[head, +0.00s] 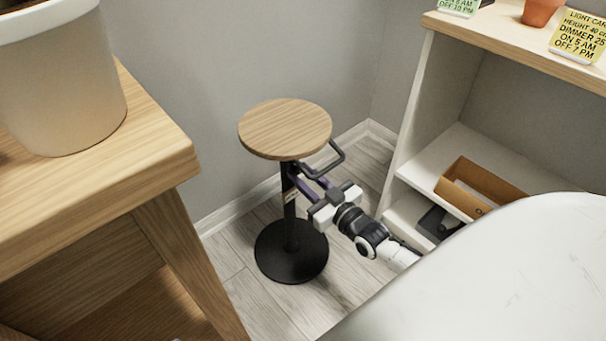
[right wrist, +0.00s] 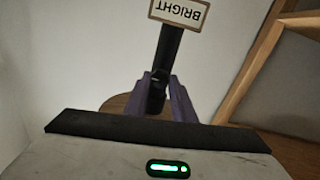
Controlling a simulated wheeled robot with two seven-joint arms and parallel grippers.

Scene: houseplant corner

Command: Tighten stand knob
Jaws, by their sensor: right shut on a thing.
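The plant stand has a round wooden top (head: 285,128), a black post (head: 290,215) and a round black base (head: 291,262), and it stands upright on the floor. My right gripper (head: 296,177) reaches in from the right, just below the top, with its purple fingers at the post. In the right wrist view the fingers (right wrist: 163,95) are shut on the dark knob (right wrist: 157,93) at the post. The knob is mostly hidden between them. A label reading BRIGHT (right wrist: 180,13) appears upside down on the post there. My left gripper is not in view.
A dark bent bar (head: 339,155) sticks out beneath the top, close to my right gripper. A wooden table (head: 150,150) with a large pot (head: 70,90) is at left. White shelving (head: 413,125) with a cardboard box (head: 450,185) is at right. A pale rounded surface (head: 500,270) fills the lower right.

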